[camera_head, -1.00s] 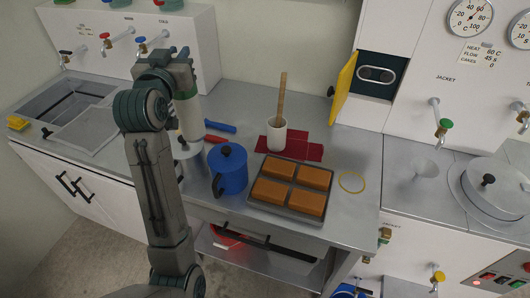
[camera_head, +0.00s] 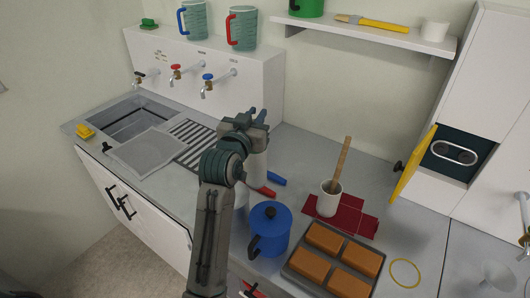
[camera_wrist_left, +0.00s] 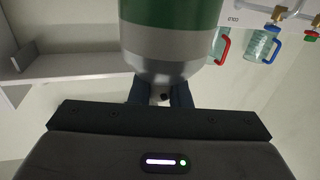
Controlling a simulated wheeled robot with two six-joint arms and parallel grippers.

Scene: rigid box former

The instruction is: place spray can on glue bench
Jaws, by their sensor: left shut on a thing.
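My left gripper (camera_head: 255,120) is raised over the left part of the steel bench (camera_head: 300,160). It is shut on the spray can, a pale cylinder (camera_head: 259,166) partly hidden behind my arm in the head view. In the left wrist view the can (camera_wrist_left: 170,45) shows a green band and a grey band, with its end between the fingers (camera_wrist_left: 161,94). I cannot tell whether the can touches the bench. My right gripper is not in view.
On the bench are a blue pot (camera_head: 270,230), a white cup (camera_head: 329,200) with a wooden stick on a red mat (camera_head: 366,219), a tray of orange blocks (camera_head: 325,238) and a yellow ring (camera_head: 405,272). A sink (camera_head: 130,118) is at left. A shelf (camera_head: 375,35) hangs above.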

